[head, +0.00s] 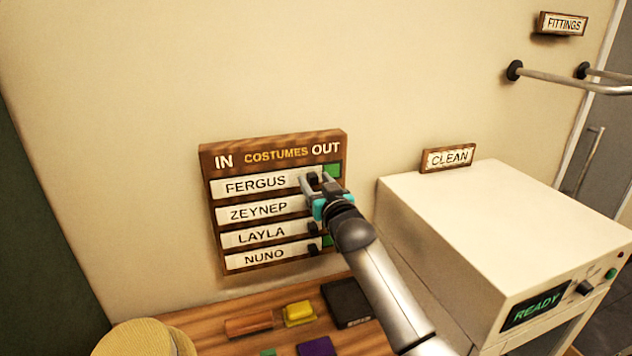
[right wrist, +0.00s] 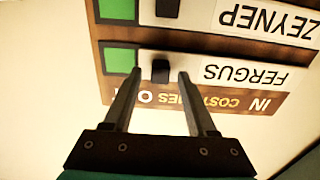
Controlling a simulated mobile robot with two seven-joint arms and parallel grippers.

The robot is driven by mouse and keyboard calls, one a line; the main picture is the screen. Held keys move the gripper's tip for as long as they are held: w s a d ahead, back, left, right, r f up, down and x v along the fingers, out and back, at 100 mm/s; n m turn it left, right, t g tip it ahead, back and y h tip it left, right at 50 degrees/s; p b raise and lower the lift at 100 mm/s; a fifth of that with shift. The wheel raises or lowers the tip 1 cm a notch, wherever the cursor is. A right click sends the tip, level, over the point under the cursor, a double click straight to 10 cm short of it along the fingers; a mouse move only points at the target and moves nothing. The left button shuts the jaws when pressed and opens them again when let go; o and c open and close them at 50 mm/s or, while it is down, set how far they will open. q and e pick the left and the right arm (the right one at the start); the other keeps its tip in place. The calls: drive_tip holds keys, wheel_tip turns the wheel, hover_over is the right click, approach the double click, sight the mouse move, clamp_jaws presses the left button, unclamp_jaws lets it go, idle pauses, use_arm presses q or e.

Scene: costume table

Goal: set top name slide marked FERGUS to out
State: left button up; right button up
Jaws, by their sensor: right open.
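The wooden in/out board (head: 205,160) hangs on the wall, with IN at left and OUT at right. The top white slide marked FERGUS (head: 255,184) has a black knob (head: 312,179) near its right end, and a green patch (head: 333,170) shows right of it. The right wrist view shows the board upside down, with the FERGUS slide (right wrist: 225,70), its knob (right wrist: 160,67) and the green patch (right wrist: 121,61). My right gripper (head: 319,187) is open, its fingertips on either side of this knob; contact cannot be told. My left gripper is out of view.
Slides marked ZEYNEP (head: 258,211), LAYLA (head: 262,236) and NUNO (head: 265,257) sit close below. A white machine (head: 460,220) with a CLEAN sign (head: 447,159) stands right of my arm. Small blocks and a yellow hat (head: 140,340) lie on the wooden table (head: 205,322) below.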

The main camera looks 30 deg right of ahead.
clamp_jaws()
idle(0.4)
idle(1.0)
